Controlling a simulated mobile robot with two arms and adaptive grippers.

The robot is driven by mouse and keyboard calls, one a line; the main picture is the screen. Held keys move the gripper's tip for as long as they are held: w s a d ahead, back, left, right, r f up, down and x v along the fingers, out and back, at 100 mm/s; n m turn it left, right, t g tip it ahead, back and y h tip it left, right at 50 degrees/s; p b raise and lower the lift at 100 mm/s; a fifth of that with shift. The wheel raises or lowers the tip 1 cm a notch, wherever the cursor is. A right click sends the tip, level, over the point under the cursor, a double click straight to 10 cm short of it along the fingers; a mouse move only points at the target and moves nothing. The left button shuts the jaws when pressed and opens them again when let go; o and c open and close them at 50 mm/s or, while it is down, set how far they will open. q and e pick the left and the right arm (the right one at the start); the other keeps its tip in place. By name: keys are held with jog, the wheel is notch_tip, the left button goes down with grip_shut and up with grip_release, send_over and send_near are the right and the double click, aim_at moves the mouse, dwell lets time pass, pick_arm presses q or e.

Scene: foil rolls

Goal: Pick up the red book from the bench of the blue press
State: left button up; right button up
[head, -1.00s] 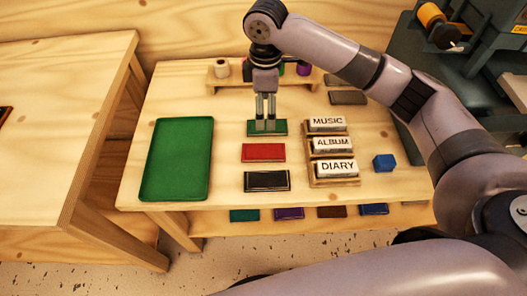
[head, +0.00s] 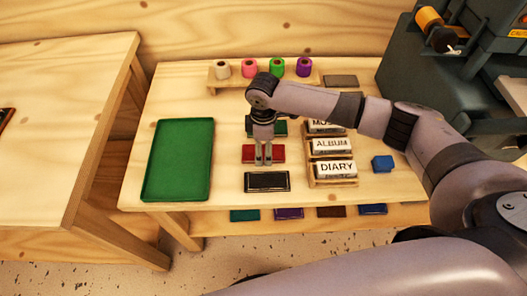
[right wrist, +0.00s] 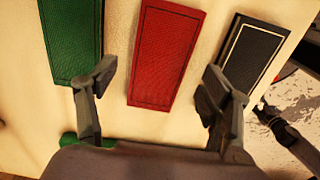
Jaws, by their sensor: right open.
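The red book (head: 248,154) lies flat on the wooden bench (head: 225,110), between a green book (head: 281,127) and a black book (head: 267,181). My right gripper (head: 264,160) is over the red book and hides its middle in the head view. In the right wrist view the red book (right wrist: 167,50) lies between the two spread fingers of my right gripper (right wrist: 160,83), which is open and empty. The fingers appear to be above the book; I cannot tell the exact height. A dark blue-grey press (head: 430,75) stands at the bench's right. My left gripper is not in view.
A green tray (head: 178,160) is on the left of the bench. Several foil rolls stand on a rack (head: 230,83) at the back. More books lie on a lower shelf.

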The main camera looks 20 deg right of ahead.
jog(key=shift+f, duration=0.85)
jog(key=shift+c, duration=0.3)
jog(key=shift+r, duration=0.1)
jog(key=c, duration=1.2)
